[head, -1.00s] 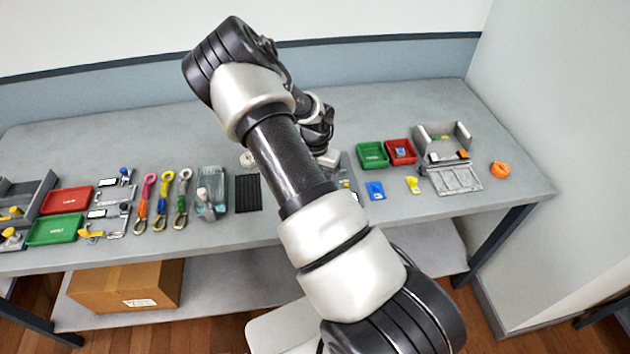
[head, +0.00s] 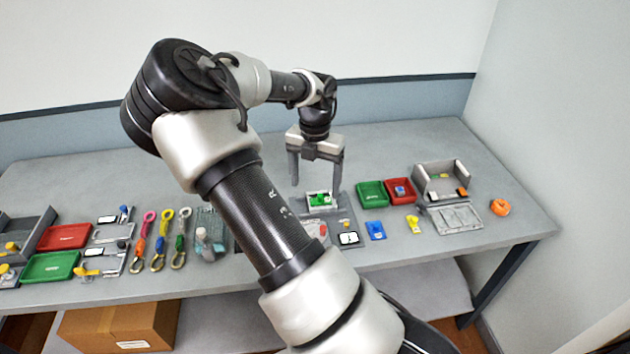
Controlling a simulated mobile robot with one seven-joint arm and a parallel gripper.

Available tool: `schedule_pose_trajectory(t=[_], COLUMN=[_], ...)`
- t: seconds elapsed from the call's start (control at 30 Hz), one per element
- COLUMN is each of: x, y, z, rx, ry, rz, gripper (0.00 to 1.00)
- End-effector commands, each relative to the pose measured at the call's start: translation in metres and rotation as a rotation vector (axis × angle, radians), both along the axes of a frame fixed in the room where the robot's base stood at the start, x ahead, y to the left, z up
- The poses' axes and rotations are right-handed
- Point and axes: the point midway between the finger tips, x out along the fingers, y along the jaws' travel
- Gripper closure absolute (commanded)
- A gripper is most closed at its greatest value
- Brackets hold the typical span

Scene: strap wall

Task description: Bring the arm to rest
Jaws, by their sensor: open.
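My gripper (head: 315,181) hangs from my raised arm over the middle of the grey workbench (head: 90,155), its two long fingers pointing down and spread apart. Nothing shows between the fingers. Below and just to the right of the fingertips is a small white tray (head: 320,202) with green pieces in it, on a grey fixture. The fingertips seem to be above the bench, but the exact gap is hard to tell. My upper arm crosses the picture and hides part of the bench centre.
Green bin (head: 371,194) and red bin (head: 399,191) stand right of my gripper, with an open grey box (head: 442,181) and an orange item (head: 500,208) beyond. Several straps with hooks (head: 162,240) and red (head: 64,237) and green (head: 49,267) trays lie left. The back of the bench is clear.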

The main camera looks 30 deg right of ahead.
Motion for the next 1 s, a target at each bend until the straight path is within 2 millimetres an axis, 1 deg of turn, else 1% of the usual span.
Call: schedule_pose_trajectory(t=[0.1, 0.53, 0.6, 0.67, 0.77, 0.87, 0.9, 0.97, 1.0], x=[0.0, 0.0, -0.003, -0.008, -0.022, -0.043, -0.051, -0.064, -0.073], y=[0.0, 0.0, 0.003, 0.007, 0.023, 0.047, 0.057, 0.072, 0.082], z=[0.003, 0.003, 0.005, 0.01, 0.023, 0.045, 0.055, 0.071, 0.082], rx=[0.0, 0.003, 0.016, 0.043, 0.115, 0.19, 0.211, 0.229, 0.23], ry=[0.0, 0.0, -0.003, -0.01, -0.036, -0.098, -0.131, -0.187, -0.227], rz=[0.0, 0.004, 0.033, 0.098, 0.311, 0.634, 0.781, 1.007, 1.162], gripper=[0.22, 0.22, 0.22, 0.22, 0.22, 0.22, 0.22, 0.22, 0.22])
